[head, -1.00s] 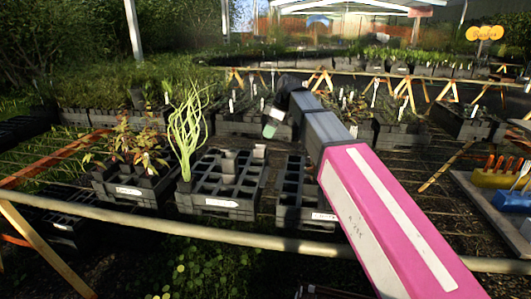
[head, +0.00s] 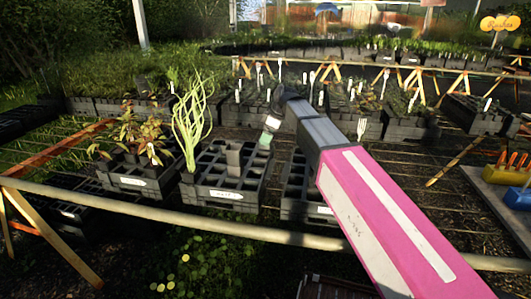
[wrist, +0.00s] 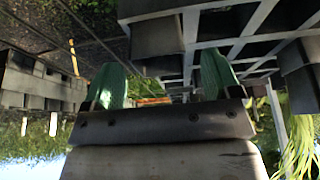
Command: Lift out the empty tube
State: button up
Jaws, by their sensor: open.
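A black crate of square cells (head: 228,196) with a white label stands mid-picture in the head view. A tall curly green plant (head: 192,125) rises at its left. A grey tube (head: 233,158) stands upright in the crate and looks empty. My gripper (head: 265,140) is just above the crate's back right corner; a second tube seen there earlier is now hard to make out. In the wrist view, which looks upside down, my gripper's green fingers (wrist: 163,78) are apart. Dark tubes (wrist: 157,42) and (wrist: 297,62) hang from the crate's grid near them.
A crate of reddish plants (head: 140,180) stands to the left, and another black crate (head: 300,200) to the right, partly behind my arm. A rail (head: 200,226) runs along the front. Planted crates (head: 345,110) line the back. A yellow tool holder (head: 505,174) is at far right.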

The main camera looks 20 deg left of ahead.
jog(key=shift+x, duration=1.1)
jog(key=c, duration=1.2)
jog(key=shift+r, duration=0.1)
